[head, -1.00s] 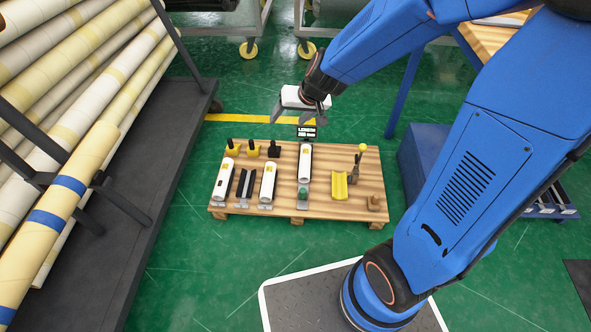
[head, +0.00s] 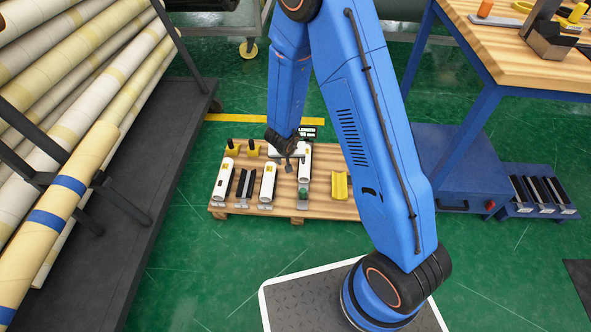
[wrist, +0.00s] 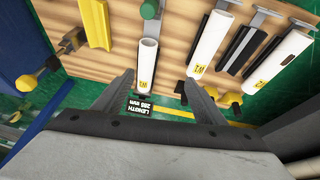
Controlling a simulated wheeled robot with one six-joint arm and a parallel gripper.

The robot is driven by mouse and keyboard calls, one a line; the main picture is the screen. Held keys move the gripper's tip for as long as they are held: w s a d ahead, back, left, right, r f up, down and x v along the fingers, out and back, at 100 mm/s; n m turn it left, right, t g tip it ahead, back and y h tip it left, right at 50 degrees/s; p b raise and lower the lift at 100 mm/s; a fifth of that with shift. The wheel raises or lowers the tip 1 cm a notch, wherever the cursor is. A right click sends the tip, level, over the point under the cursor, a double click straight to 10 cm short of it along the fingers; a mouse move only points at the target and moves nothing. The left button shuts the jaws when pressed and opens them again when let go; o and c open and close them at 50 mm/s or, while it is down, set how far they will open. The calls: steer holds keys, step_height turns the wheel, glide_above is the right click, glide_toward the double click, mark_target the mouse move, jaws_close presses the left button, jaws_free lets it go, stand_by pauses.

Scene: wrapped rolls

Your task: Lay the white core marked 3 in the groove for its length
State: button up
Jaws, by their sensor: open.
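Three white cores lie on a wooden pallet (head: 325,208): a left one (head: 223,180), a middle one (head: 268,182) and a right one (head: 305,172). In the wrist view, turned around, the right core (wrist: 147,62) appears between the fingers of my open gripper (wrist: 159,78), which hovers over its near end without visible contact. A black grooved cradle (head: 246,184) lies empty between the left and middle cores. Further dark grooves (head: 543,192) show on a blue stand at right.
A sign reading length 286 mm (wrist: 139,106) stands beyond the right core's end. A yellow trough (head: 340,185) is right of the cores. Yellow-black pieces (head: 232,147) line the back. A workbench (head: 530,60) stands right; a rack of long rolls (head: 70,130) fills the left.

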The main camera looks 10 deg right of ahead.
steer(key=h, duration=0.1)
glide_toward(304, 180)
steer(key=shift+g, duration=0.3)
steer(key=x, duration=0.8)
steer(key=shift+w+f, duration=0.2)
steer(key=shift+w, duration=0.15)
steer(key=c, duration=1.2)
steer(key=shift+s+a, duration=0.2)
steer(key=shift+s, duration=0.4)
steer(key=shift+r, duration=3)
steer(key=shift+c, duration=0.6)
